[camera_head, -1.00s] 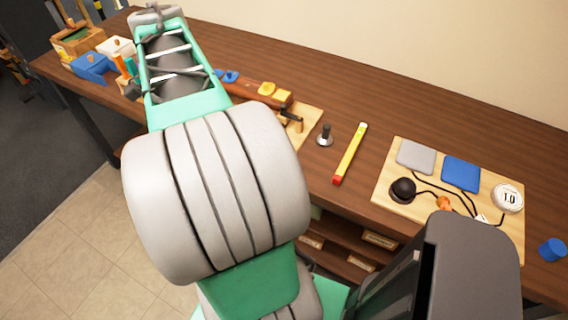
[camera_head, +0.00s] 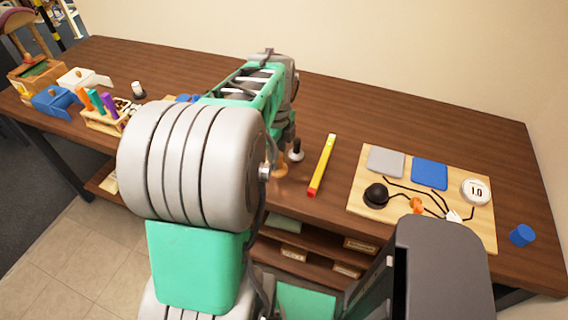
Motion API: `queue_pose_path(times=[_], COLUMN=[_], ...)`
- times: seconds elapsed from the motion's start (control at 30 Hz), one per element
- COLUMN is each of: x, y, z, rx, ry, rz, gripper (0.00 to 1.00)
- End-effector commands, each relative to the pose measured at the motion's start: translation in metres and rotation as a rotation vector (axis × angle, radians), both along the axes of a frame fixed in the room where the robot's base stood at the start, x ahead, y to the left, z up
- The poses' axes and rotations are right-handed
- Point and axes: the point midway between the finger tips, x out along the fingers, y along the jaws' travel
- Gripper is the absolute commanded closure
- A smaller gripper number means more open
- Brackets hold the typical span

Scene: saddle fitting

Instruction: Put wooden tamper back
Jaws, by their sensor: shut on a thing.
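My gripper (camera_head: 281,150) points down over the front part of the workbench, partly hidden behind my own arm. It is shut on a small light-brown wooden piece, which I take to be the wooden tamper (camera_head: 280,171). Only the lower part of the tamper shows. I cannot tell whether it touches the bench top. A small dark-handled tool with a metal base (camera_head: 297,151) stands upright just to the right of my gripper.
A yellow and red level (camera_head: 322,165) lies right of the gripper. A wooden board (camera_head: 480,232) with grey and blue pads is further right, with a blue cylinder (camera_head: 522,235) beyond. A rack of coloured handles (camera_head: 105,115) and a blue box (camera_head: 52,98) stand left.

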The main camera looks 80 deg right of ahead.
Motion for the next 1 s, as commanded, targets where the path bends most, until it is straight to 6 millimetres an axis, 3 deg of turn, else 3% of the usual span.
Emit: queue_pose_path(times=[0.27, 0.4, 0.77, 0.8, 1.0], x=[-0.015, -0.013, -0.013, -0.013, -0.013], y=[-0.027, -0.026, -0.026, -0.025, -0.025], z=[-0.035, -0.059, -0.067, -0.068, -0.067], rx=[-0.001, -0.002, -0.004, -0.003, -0.003], ry=[0.0, -0.001, 0.0, 0.0, 0.0], rz=[0.0, 0.002, 0.002, 0.002, 0.002], gripper=[1.0, 1.0, 1.0, 0.75, 0.59])
